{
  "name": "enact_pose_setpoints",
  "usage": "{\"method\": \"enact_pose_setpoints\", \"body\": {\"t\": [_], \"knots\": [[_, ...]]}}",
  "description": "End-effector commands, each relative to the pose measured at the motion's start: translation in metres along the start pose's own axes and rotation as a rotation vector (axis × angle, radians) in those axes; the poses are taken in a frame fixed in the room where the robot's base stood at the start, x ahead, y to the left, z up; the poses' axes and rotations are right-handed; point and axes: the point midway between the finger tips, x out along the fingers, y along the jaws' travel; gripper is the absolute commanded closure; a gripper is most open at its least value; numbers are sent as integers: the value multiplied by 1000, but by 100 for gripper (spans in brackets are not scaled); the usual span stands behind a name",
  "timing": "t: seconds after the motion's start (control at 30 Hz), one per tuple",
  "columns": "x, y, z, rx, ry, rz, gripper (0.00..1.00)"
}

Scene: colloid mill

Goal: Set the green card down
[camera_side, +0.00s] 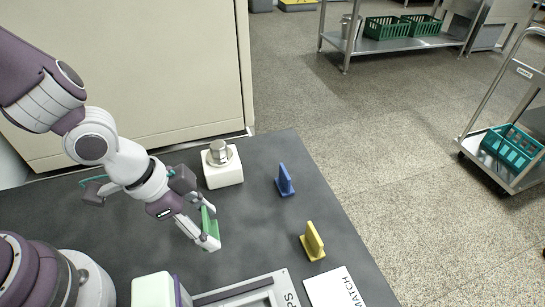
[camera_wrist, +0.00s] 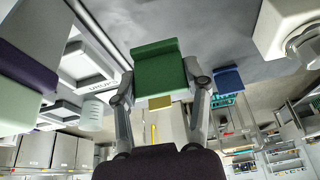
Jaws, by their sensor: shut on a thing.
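The green card (camera_side: 209,222) is held upright between the fingers of my gripper (camera_side: 206,232), over the dark table left of the blue and yellow cards in the side view. In the wrist view the green card (camera_wrist: 160,70) fills the space between the two fingers of my gripper (camera_wrist: 162,85), which press on its sides. I cannot tell whether its lower edge touches the table. The blue card (camera_side: 284,181) and the yellow card (camera_side: 312,241) stand apart on the table. The blue card also shows in the wrist view (camera_wrist: 228,79).
A white scale-like box (camera_side: 224,177) with a metal cylinder (camera_side: 218,152) stands behind the gripper. A grey-framed tray (camera_side: 235,292), a white sheet reading MATCH (camera_side: 334,287) and a pale green block (camera_side: 153,290) lie at the front. Table between the cards is clear.

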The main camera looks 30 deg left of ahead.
Motion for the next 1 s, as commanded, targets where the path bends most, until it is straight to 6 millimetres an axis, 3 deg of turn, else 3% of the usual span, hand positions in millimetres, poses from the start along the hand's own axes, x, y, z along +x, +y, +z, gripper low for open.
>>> {"method": "enact_pose_setpoints", "body": {"t": [0.07, 0.23, 0.33, 0.7, 1.0], "knots": [[-3, 1, 1, -1, 2, -1, 72], [-10, -2, -36, -25, 5, -14, 72], [-8, -2, -47, -43, -1, -18, 72], [53, -2, -23, -50, -7, -19, 72], [60, -2, -21, -49, -1, -20, 72]]}}
